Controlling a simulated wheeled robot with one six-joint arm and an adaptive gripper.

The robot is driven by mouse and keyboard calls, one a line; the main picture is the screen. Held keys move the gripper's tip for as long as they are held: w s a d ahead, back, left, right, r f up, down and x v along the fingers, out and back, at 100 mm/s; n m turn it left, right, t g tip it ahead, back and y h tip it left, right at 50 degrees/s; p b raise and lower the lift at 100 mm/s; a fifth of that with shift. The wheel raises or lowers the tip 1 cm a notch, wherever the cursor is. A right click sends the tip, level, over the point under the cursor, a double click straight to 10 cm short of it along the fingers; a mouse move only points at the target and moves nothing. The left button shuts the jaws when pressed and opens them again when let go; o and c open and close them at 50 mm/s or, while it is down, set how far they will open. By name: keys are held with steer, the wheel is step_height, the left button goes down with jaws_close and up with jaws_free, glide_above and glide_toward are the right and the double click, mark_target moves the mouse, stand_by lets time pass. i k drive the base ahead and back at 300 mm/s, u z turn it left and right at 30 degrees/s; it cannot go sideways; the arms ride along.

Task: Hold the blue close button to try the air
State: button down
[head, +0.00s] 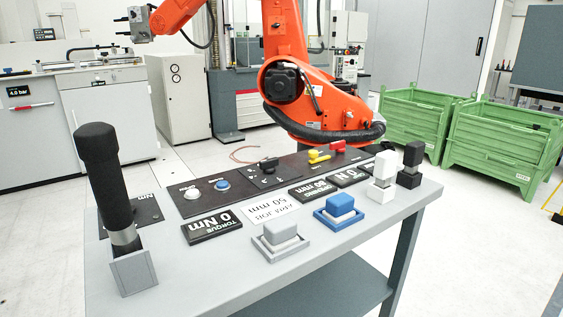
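The blue close button (222,185) is a small round button in a pale ring on a black panel (203,197). The panel lies on the grey table. A white button (193,193) in the same kind of ring sits just left of it. Nothing touches the blue button. I cannot tell from this view whether it is pressed in. My gripper is not in view.
A black-handled tool (106,178) stands upright in a grey holder at the front left of the table (205,285). Blocks on square bases, grey (280,235), blue (340,208), white (384,172) and black (412,158), line the near and right side. An orange arm (315,90) stands behind. Green crates (500,140) stand right.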

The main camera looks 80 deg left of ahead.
mark_target(221, 184)
steer(key=u, duration=1.45)
steer(key=i, duration=4)
steer(key=u, duration=3.85)
